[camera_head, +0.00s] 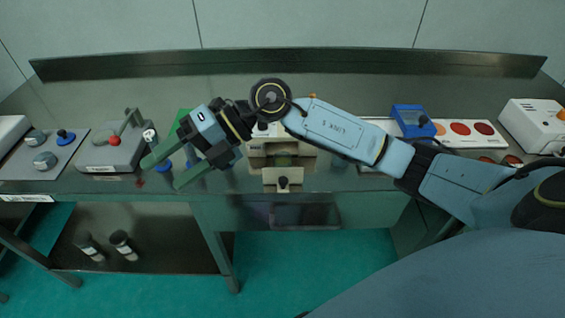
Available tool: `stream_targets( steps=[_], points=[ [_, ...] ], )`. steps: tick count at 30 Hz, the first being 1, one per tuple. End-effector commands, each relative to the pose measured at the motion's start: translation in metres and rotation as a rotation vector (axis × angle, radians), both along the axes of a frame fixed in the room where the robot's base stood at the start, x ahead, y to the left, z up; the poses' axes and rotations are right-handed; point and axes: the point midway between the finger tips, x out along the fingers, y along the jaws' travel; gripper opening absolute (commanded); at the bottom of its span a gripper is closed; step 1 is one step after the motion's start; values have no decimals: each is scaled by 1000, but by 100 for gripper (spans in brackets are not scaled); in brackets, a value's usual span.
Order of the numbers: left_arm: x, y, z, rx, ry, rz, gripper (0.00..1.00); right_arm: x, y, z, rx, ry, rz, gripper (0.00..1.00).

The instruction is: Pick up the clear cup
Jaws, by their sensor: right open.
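My right gripper (164,172) reaches across the bench from the right and is open, with its two green fingers spread and pointing down-left. A small blue object (164,167) shows between the fingers, partly hidden; I cannot tell whether the fingers touch it. I cannot make out the clear cup for certain. A faint, see-through shape (339,162) stands on the bench below my right forearm, too indistinct to name surely. My left gripper is not in view.
A grey device with a red knob (114,141) stands left of the gripper. A beige machine (283,160) stands at the centre, partly behind my arm. A blue box (412,121), a tray with red discs (481,129) and a white device (533,125) are at right.

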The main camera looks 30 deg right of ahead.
Motion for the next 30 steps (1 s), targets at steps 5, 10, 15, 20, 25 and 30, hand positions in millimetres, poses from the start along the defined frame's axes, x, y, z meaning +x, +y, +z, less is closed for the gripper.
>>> stream_targets(
  steps=[5,10,15,20,25,30],
  points=[
    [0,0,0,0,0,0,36,28,-90,-40,-561,26,8,66],
    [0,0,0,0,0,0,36,44,-181,-40,-956,118,-88,66],
    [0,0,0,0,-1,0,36,47,-231,-29,-1151,189,-169,66],
    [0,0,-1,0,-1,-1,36,46,-242,-41,-1195,211,-185,66],
    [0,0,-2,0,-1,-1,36,46,-241,-75,-1193,211,-183,66],
    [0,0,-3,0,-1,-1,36,46,-241,-100,-1192,209,-183,66]
  ],
)
